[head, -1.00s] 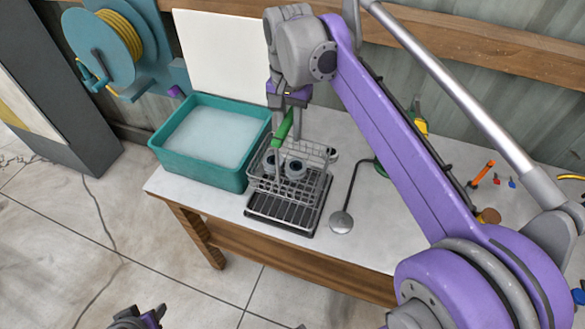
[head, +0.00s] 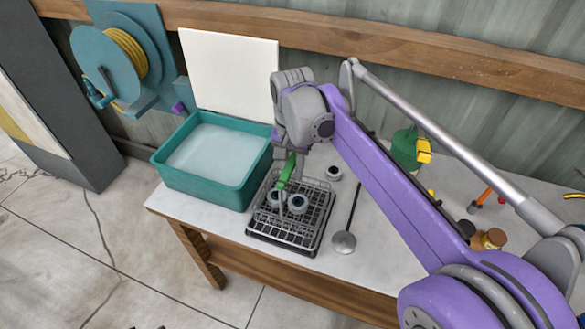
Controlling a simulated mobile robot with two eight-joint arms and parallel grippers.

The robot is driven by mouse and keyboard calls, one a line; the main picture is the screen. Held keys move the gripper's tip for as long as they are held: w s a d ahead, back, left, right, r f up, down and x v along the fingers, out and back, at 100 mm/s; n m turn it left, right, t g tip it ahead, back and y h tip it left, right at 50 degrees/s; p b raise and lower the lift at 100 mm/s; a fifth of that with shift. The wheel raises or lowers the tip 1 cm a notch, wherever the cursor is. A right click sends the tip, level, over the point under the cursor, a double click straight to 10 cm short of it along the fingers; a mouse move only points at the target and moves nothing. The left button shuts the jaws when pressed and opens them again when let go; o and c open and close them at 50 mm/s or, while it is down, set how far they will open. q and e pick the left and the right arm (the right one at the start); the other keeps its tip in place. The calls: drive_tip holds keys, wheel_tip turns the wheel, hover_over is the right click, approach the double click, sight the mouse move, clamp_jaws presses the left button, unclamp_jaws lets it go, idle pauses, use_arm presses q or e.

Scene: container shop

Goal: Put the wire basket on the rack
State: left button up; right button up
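The wire basket (head: 312,203) holds round grey parts (head: 298,203). It sits low over the dark rack (head: 284,244) on the white table; I cannot tell whether it rests fully on it. The basket has a green handle (head: 287,170). My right gripper (head: 287,168) comes down from above at the green handle and appears shut on it; the fingertips are partly hidden. Of my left gripper only dark tips (head: 146,327) show at the bottom edge.
A teal tub (head: 205,188) of foamy liquid stands left of the rack. A ladle-like tool (head: 344,240) lies close on the right, with a small round part (head: 333,172) behind. A green and yellow can (head: 408,148) and jars (head: 490,239) stand farther right.

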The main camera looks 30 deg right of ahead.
drive_tip(key=o, duration=0.3)
drive_tip(key=shift+o, duration=0.2)
drive_tip(key=shift+r, duration=0.35)
wheel_tip(320, 180, up, 12)
drive_tip(key=shift+f+p, duration=0.15)
drive_tip(key=shift+p, duration=0.5)
